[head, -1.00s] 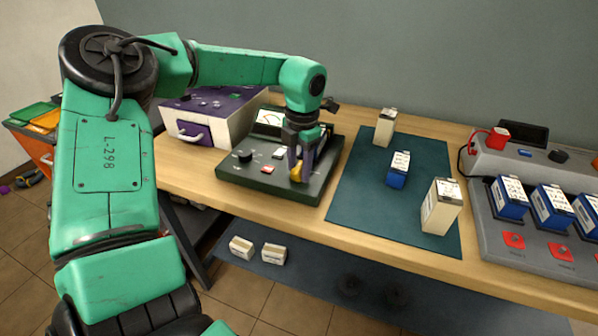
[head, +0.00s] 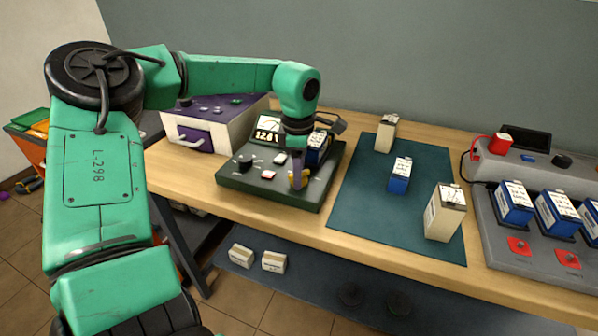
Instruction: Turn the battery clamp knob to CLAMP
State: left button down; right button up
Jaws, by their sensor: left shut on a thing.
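The dark green tester box (head: 258,194) stands on the wooden bench with a lit display (head: 268,128), a black knob (head: 245,161) and a red button (head: 268,175) on it. A yellow clamp knob (head: 302,178) is at its front right. My left gripper (head: 298,180) points down and is shut on the yellow knob, partly hiding it. A blue battery (head: 317,148) sits on the tester behind the gripper. The knob's label is too small to read. My right gripper is not in view.
A teal mat (head: 345,205) right of the tester holds a blue battery (head: 400,174) and two cream ones (head: 445,212). A grey charger (head: 495,225) with blue batteries stands at far right. A purple-topped box (head: 207,122) is behind left.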

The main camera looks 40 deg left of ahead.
pick_arm(q)
jog(key=shift+m, duration=0.4)
jog(key=c, duration=0.6)
grip_release()
jog(key=r, duration=1.4)
jog(key=shift+s+d+r, duration=0.25)
jog(key=shift+s, duration=0.15)
